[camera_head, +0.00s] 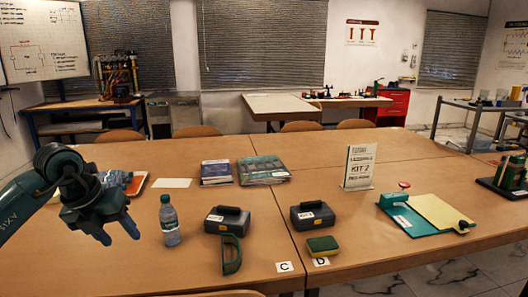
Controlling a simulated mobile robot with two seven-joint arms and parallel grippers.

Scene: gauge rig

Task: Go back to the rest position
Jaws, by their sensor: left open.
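My left gripper (117,233) hangs at the left of the camera_head view, above the near left part of the large wooden table (200,270). Its blue fingertips point down and are apart, with nothing between them. It is left of a water bottle (169,222). My left arm comes in from the left edge and hides part of an orange and blue tray-like item (135,184) behind it. My right gripper does not show.
Two dark cases (227,220) (312,215), a green handle-shaped piece (232,255) and a yellow-green sponge (323,245) lie mid-table.

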